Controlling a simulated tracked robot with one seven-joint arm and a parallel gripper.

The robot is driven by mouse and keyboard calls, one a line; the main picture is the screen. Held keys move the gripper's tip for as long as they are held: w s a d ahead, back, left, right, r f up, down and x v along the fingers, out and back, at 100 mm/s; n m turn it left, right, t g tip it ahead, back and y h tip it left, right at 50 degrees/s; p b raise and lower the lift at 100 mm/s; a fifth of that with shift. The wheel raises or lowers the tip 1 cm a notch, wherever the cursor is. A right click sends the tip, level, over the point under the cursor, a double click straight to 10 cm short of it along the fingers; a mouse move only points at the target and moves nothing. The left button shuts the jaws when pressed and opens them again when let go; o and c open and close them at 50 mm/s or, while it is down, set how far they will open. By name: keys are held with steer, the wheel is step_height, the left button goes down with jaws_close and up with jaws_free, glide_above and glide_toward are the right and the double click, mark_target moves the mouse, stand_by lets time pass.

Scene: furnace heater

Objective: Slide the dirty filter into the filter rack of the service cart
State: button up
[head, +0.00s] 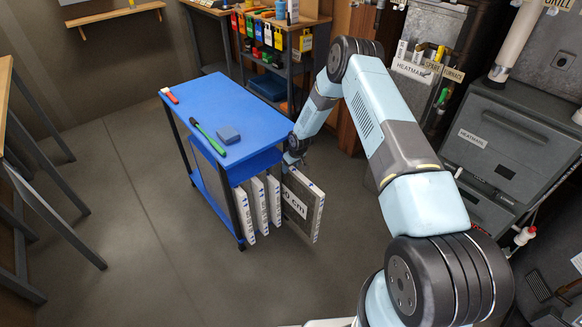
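The blue service cart (262,115) stands left of centre in the head view. Several filters with white frames and grey faces stand upright in its lower rack, their narrow edges facing front right; one is this filter (243,215). The dirty filter (303,207), grey-faced with a white frame and a "20 cm" marking, is upright to their right and sticks out further. Its far part is hidden, so I cannot tell whether it has entered a slot. My gripper (293,158) is at its upper far corner and appears shut on it; the fingertips are small and dark.
A grey furnace (510,150) stands at right, shelves with coloured bins (275,40) behind. The floor in front of the cart is clear.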

steer(key=shift+o, duration=0.2)
steer(key=shift+r, duration=0.1)
steer(key=v, duration=0.4)
steer(key=shift+r, duration=0.2)
steer(key=s+d, duration=0.2)
steer(key=s, duration=0.1)
steer(key=s+d, duration=0.2)
steer(key=s, duration=0.1)
steer(key=s+d, duration=0.3)
steer(key=s, duration=0.1)
steer(key=shift+d+r, duration=0.1)
